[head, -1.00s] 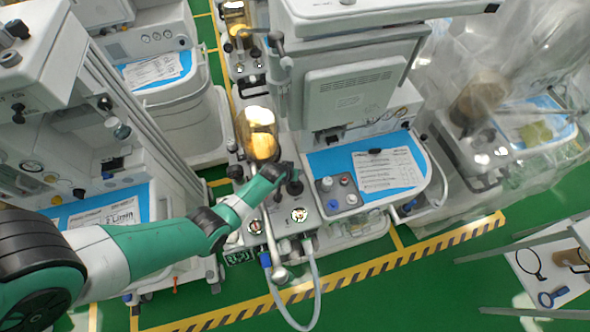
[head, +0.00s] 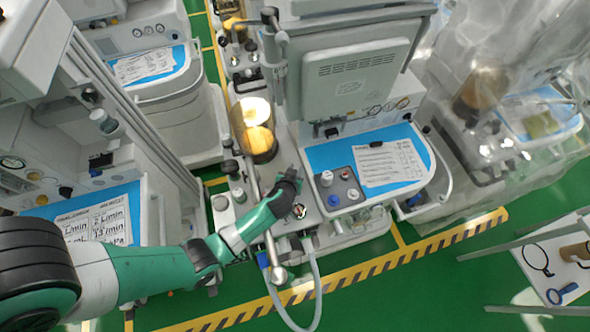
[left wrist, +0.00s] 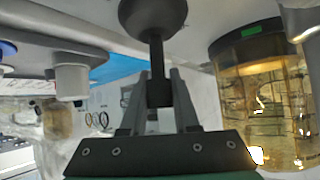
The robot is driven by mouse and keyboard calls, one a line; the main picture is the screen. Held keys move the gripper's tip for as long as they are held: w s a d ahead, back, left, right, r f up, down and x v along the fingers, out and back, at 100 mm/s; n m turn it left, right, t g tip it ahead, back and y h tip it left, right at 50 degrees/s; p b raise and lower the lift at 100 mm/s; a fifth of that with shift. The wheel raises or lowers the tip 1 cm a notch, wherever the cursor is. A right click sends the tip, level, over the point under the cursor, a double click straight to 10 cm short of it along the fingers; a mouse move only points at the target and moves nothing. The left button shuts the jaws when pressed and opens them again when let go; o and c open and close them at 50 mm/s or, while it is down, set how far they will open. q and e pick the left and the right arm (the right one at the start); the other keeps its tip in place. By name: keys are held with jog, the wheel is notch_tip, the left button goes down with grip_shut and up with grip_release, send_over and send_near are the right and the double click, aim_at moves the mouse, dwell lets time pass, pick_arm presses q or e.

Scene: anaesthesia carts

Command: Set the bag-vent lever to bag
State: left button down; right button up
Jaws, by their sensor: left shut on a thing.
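The bag-vent lever shows in the left wrist view as a dark ball knob (left wrist: 153,15) on a short black stem (left wrist: 157,62). My left gripper (left wrist: 157,95) is shut on that stem, with one finger on each side and the knob beyond the fingertips. My right gripper is in neither view.
The amber canister also stands close on the right in the left wrist view (left wrist: 265,100). A blue work surface (head: 330,156) with a printed sheet lies right of the gripper. A grey hose (head: 315,290) hangs in front of the cart. Green floor is open ahead.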

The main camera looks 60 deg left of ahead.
pick_arm(q)
jog(key=shift+f, duration=0.1)
jog(key=c, duration=0.7)
grip_release()
jog(key=shift+o, duration=0.2)
